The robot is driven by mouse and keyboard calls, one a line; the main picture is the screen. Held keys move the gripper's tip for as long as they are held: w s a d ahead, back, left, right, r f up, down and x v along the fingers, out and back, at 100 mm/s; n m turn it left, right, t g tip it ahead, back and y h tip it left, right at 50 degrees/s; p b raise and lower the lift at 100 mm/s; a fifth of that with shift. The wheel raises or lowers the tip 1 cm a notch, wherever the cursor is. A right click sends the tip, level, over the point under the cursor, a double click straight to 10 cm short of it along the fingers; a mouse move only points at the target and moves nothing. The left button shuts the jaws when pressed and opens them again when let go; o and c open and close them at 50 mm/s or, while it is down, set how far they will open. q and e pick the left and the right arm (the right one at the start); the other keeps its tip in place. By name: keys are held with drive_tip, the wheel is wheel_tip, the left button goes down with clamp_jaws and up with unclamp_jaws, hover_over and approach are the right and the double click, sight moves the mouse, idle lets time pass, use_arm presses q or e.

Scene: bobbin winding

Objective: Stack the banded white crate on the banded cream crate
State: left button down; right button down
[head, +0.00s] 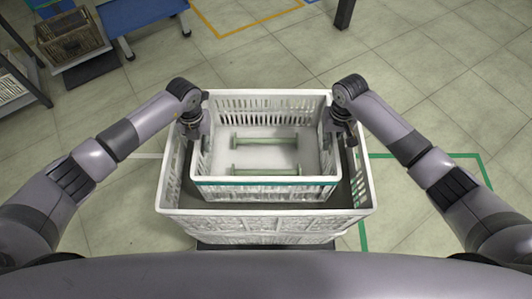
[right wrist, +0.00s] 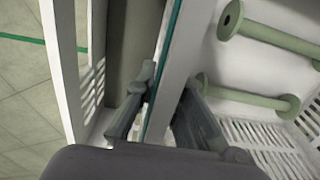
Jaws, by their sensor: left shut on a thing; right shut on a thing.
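A white crate with a teal band along its rim (head: 265,182) holds two pale green bobbins (head: 264,141). Its banded wall also shows in the right wrist view (right wrist: 172,70). My left gripper (head: 197,133) is shut on its left wall, and my right gripper (head: 343,131) is shut on its right wall. The right fingers straddle the wall in the right wrist view. A larger pale crate (head: 265,225) surrounds it in the head view, with a gap at the sides. No band shows on the larger crate. Whether the banded crate rests inside it or hangs is unclear.
A dark base (head: 265,246) shows under the larger crate's front. A green floor line (head: 430,155) runs to the right. A brown crate (head: 72,42), a rack (head: 22,75) and a blue table (head: 140,12) stand at the back left. The tiled floor between is clear.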

drive_tip(key=shift+r+p, duration=1.9)
drive_tip(key=shift+r, duration=0.3)
